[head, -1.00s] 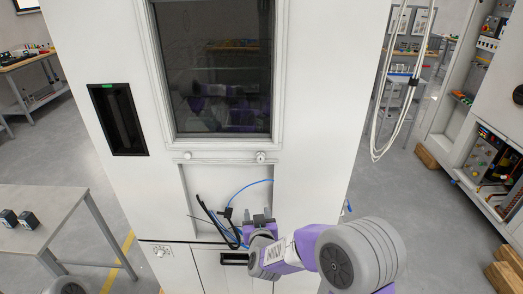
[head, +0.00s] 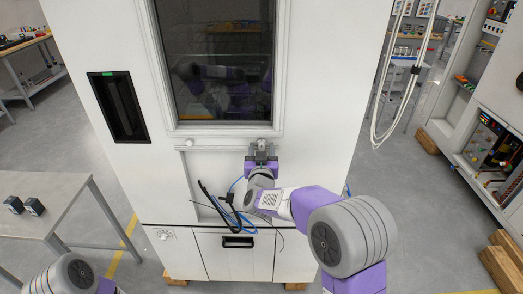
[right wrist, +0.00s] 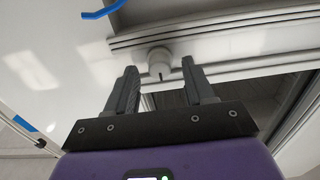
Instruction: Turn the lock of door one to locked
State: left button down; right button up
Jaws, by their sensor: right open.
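A white cabinet door (head: 300,100) with a dark window (head: 213,70) faces me. Two small round knobs sit just below the window frame, a left knob (head: 189,143) and a right knob (head: 262,142). No label tells which door is door one. My right gripper (head: 262,153) is at the right knob, just below it in the head view. In the right wrist view my right gripper (right wrist: 160,80) is open, and the round knob (right wrist: 159,60), with a dark slot, lies between and slightly beyond its fingertips. Contact cannot be told. My left gripper is out of view; only part of that arm shows.
Black and blue cables (head: 222,205) hang close below my right gripper. A lower panel has a dark handle (head: 238,242) and a small dial (head: 163,235). A black recessed handle (head: 119,107) is at the left. A grey table (head: 45,205) stands left.

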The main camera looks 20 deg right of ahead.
grip_shut()
jog(key=shift+f+m+b, duration=0.15)
jog(key=shift+m+b, duration=0.75)
jog(key=shift+b, duration=0.25)
jog(key=m+b, duration=0.4)
jog(key=shift+d, duration=0.1)
jog(key=m+b, duration=0.2)
jog(key=m, duration=0.1)
jog(key=shift+f+b, duration=0.1)
jog(key=shift+b, duration=0.25)
jog(key=m+b, duration=0.3)
jog(key=m, duration=0.1)
jog(key=shift+d+m, duration=0.1)
jog(key=shift+m, duration=0.2)
jog(key=shift+m+b, duration=1.8)
jog(key=shift+m, duration=0.4)
